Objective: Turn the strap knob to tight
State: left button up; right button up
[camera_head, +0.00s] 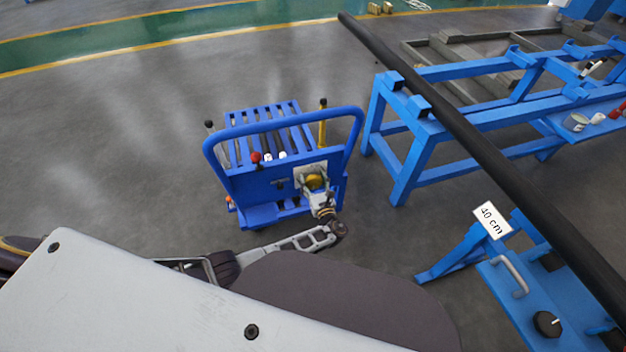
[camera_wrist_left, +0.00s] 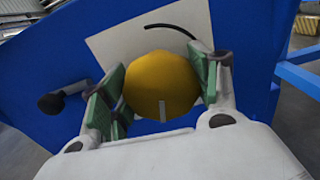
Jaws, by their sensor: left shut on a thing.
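The strap knob (camera_head: 314,181) is yellow and sits on a white plate on the blue cart's front panel. In the left wrist view the knob (camera_wrist_left: 160,82) carries a pale mark line that points down, toward my gripper. A curved black line runs on the white plate (camera_wrist_left: 125,40) above and to the right of the knob. My left gripper (camera_head: 317,190) reaches the cart from below. In the left wrist view my left gripper (camera_wrist_left: 157,90) has its green-padded fingers shut on the knob, one on each side. My right gripper is not in view.
The blue cart (camera_head: 230,183) has a slatted top and upright handles. A black-tipped lever (camera_wrist_left: 62,100) sticks out left of the knob. A long black bar (camera_head: 470,140) rests on blue stands at the right. Grey floor left of the cart is clear.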

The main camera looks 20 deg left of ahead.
aim_at(313, 176)
pick_arm(q)
jog(key=shift+m, duration=0.5)
jog(key=shift+f, duration=0.1)
jog(key=o, duration=1)
jog(key=shift+r, duration=0.35)
jog(key=shift+r, duration=4.7)
